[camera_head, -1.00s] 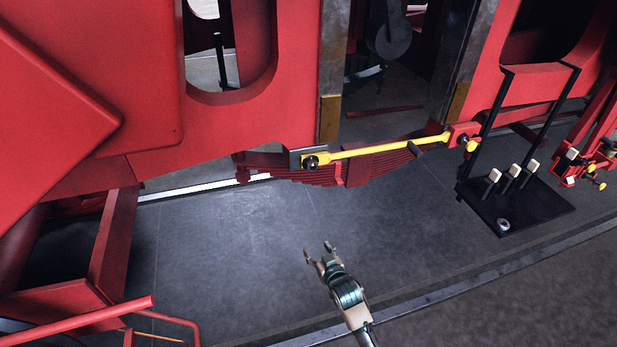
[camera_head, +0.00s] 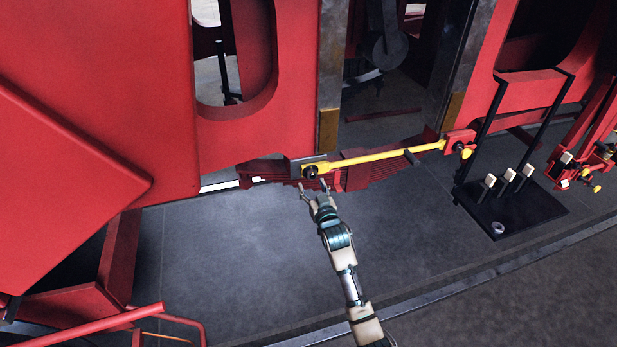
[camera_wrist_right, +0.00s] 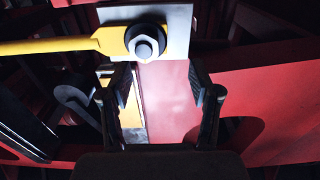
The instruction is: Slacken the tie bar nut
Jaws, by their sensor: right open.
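The tie bar nut is a grey hex nut (camera_wrist_right: 144,47) on a dark round washer, seen close in the right wrist view. It sits at the end of the yellow bar (camera_head: 375,158), against a grey plate (camera_wrist_right: 178,30). In the head view the nut end (camera_head: 311,171) is small and dark. My right gripper (camera_head: 313,187) is open and empty, just below the nut in the head view. In the wrist view its two fingers (camera_wrist_right: 160,85) stand apart below the nut, the left fingertip close under the bar's end. Contact cannot be told. My left gripper is not in view.
A black stand (camera_head: 515,205) with several pale-topped handles and a small ring (camera_head: 498,228) is at right. Red frame plates (camera_head: 258,140) rise behind; a red rail (camera_head: 85,322) is at lower left. The grey floor (camera_head: 240,255) is clear.

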